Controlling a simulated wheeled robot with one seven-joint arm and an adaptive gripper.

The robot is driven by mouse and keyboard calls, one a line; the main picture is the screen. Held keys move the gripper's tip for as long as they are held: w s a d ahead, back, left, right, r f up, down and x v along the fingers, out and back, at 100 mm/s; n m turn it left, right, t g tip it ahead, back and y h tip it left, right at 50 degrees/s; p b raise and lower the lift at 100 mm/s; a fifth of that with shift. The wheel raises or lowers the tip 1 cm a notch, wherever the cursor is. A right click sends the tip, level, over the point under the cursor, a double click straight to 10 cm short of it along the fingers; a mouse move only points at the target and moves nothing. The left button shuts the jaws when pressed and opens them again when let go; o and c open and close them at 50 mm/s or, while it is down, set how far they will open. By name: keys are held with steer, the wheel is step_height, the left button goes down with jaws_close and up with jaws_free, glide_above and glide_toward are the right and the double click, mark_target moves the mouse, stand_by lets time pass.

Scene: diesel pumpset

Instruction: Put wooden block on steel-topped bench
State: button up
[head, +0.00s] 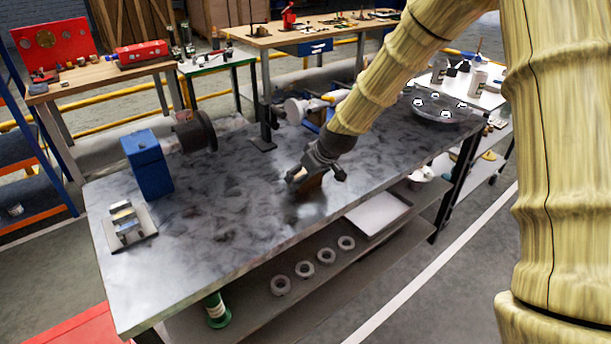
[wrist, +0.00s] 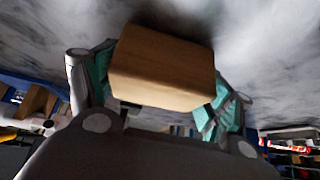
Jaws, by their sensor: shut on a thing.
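The wooden block (wrist: 162,70) is a tan rectangular piece between the two fingers of my gripper (wrist: 160,85) in the wrist view. My gripper is shut on it. In the head view my gripper (head: 316,178) is low over the middle of the steel-topped bench (head: 220,235), with the brown block (head: 311,183) partly hidden under it. The bench top is grey and mottled. The block is at or just above the top; I cannot tell whether it touches.
A blue box (head: 148,164) and a small metal fixture (head: 128,224) stand on the bench's left. A round flanged disc (head: 440,108) lies at its far right. Several rings (head: 326,256) and a pale tray (head: 378,213) sit on the lower shelf. The bench's front middle is clear.

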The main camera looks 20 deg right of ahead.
steer(key=o, duration=1.1)
steer(key=shift+r, duration=0.15)
steer(key=shift+v, duration=5.95)
